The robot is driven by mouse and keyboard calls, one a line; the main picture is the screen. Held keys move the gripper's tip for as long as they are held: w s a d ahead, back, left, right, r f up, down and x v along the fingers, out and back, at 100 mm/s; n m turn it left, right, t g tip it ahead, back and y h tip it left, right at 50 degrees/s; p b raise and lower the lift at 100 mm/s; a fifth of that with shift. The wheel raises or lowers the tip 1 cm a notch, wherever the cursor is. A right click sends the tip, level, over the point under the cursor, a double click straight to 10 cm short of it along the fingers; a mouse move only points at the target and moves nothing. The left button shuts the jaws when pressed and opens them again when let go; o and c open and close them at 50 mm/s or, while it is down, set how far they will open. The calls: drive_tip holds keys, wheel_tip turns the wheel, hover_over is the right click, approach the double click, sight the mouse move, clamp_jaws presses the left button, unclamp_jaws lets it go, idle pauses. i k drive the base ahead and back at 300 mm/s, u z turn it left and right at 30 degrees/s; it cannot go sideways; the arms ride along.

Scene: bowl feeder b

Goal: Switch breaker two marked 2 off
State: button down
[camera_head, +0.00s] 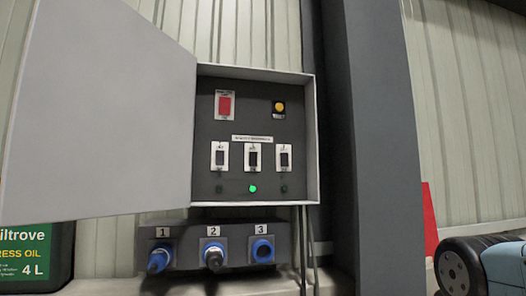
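An electrical cabinet (257,206) hangs on the wall with its grey door (105,105) swung open to the left. Inside is a row of three breakers with white plates and dark switches: left (219,156), middle (252,156) and right (285,156). Their small labels are too blurred to read, and I cannot tell the switch positions for sure. A green lamp (252,189) glows below the middle breaker; the lamps under the left breaker (219,189) and right breaker (284,189) are dark. My gripper is not in view.
A red switch (225,105) and a yellow-orange round button (279,107) sit above the breakers. Below the cabinet, blue sockets marked 1 (160,258), 2 (213,255) and 3 (262,251) line a dark box. A dark pillar (375,130) stands right; an oil can (28,255) stands lower left.

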sight(253, 156)
drive_tip(key=u, duration=0.05)
drive_tip(key=k, duration=1)
drive_tip(key=u, duration=0.5)
drive_tip(key=i, duration=1)
